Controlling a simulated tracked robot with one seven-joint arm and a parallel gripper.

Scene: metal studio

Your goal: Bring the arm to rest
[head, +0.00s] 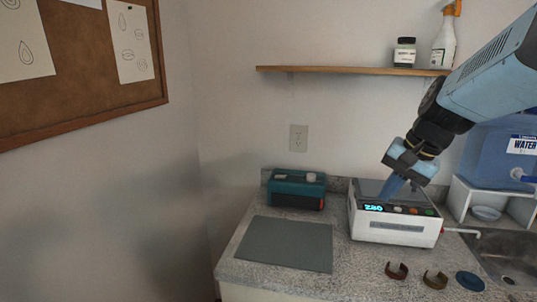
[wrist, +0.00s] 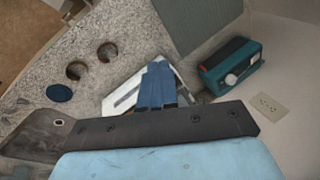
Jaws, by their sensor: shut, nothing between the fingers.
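My gripper (head: 390,190) is at the end of my blue and black arm, which reaches in from the right in the head view. Its blue fingers are shut and empty, pointing down over the white machine (head: 394,226) with a lit display. In the wrist view the closed fingers (wrist: 158,72) show in front of the same white machine (wrist: 118,94). I cannot tell whether the fingertips touch its top.
A teal box (head: 296,188) and a grey mat (head: 285,243) lie left of the machine. Two curved bands (head: 397,271) and a dark blue disc (head: 470,281) lie in front. A sink (head: 508,262) and a water container (head: 495,150) stand right; a shelf (head: 340,69) hangs above.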

